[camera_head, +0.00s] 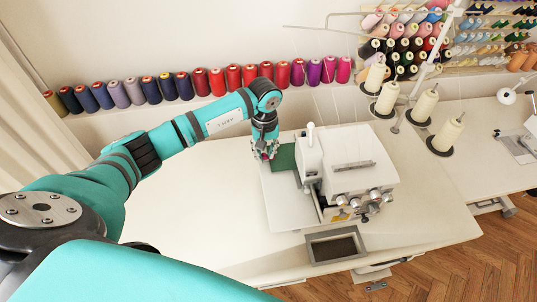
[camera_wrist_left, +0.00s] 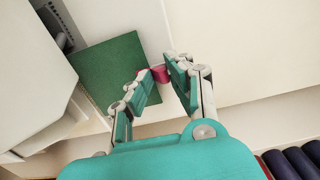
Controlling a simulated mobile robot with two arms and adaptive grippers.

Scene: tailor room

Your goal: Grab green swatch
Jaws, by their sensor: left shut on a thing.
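The green swatch (camera_head: 284,157) lies flat at the left side of the white sewing machine, partly hidden by it in the head view. In the left wrist view the swatch (camera_wrist_left: 108,68) is a green square. My left gripper (camera_head: 265,153) points down at the swatch's left edge. In the wrist view its fingertips (camera_wrist_left: 157,75) are closed on a small pink-red piece (camera_wrist_left: 159,74) at the swatch's edge. I cannot tell whether this piece is fixed to the swatch. One finger overlaps the swatch in the picture. My right gripper is out of view.
The sewing machine (camera_head: 345,165) stands close on the right of my left gripper. Coloured thread spools (camera_head: 217,82) line the ledge behind. White thread cones (camera_head: 425,105) stand behind the machine. The table (camera_head: 200,220) is clear to the left.

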